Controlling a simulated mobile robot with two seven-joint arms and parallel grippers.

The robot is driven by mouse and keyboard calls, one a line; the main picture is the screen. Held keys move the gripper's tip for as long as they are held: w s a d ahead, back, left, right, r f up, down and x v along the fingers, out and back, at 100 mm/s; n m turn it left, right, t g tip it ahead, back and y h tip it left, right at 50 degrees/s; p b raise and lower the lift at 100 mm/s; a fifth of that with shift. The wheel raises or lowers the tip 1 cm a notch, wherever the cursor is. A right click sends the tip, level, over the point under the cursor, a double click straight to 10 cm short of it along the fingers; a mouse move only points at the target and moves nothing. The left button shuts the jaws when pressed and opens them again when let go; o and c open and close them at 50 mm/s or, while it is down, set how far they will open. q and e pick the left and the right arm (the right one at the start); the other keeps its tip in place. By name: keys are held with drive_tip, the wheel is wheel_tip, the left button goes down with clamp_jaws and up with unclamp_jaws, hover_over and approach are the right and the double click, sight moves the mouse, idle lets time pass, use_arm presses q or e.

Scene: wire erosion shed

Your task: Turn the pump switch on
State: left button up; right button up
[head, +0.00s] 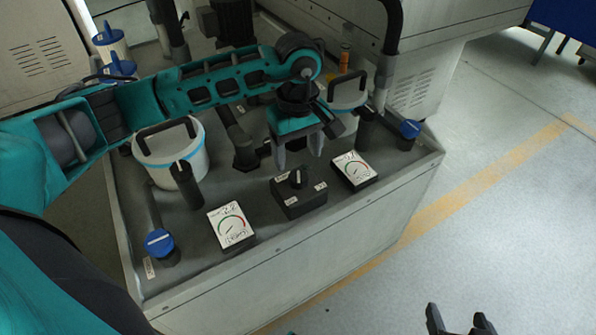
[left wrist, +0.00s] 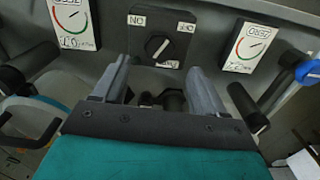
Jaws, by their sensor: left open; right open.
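The pump switch is a dark box (head: 300,198) with a black rotary knob (head: 296,178) on top and small white labels around it. It stands near the front edge of the grey machine top, between two gauges. In the left wrist view the knob (left wrist: 157,47) shows a thin white pointer line, with labels at the box's corners. My left gripper (head: 298,153) is open and empty, pointing down just behind and above the switch box. In the left wrist view the knob lies beyond the gap between the fingertips (left wrist: 159,70), apparently untouched. My right gripper (head: 460,324) is open and empty, low at the right.
A left gauge (head: 231,226) and a right gauge (head: 354,170) flank the switch. Two white canisters, one on the left (head: 172,158), stand behind. Blue-capped posts (head: 160,243) (head: 409,130) stand near the corners. Pipes rise behind the gripper. The floor at right is clear.

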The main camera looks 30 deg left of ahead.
sight(297, 176)
use_arm(q)
wheel_tip(297, 176, down, 6)
drive_tip(key=shift+f+b, duration=0.1)
drive_tip(key=shift+b, duration=0.25)
drive_tip(key=shift+c, duration=0.2)
drive_tip(key=c, duration=1)
drive_tip(key=shift+n, duration=0.3)
drive_tip(key=n, duration=1.1)
drive_tip(key=shift+s+p, duration=0.1)
drive_tip(key=shift+p, duration=0.2)
drive_tip(key=shift+n, duration=0.3)
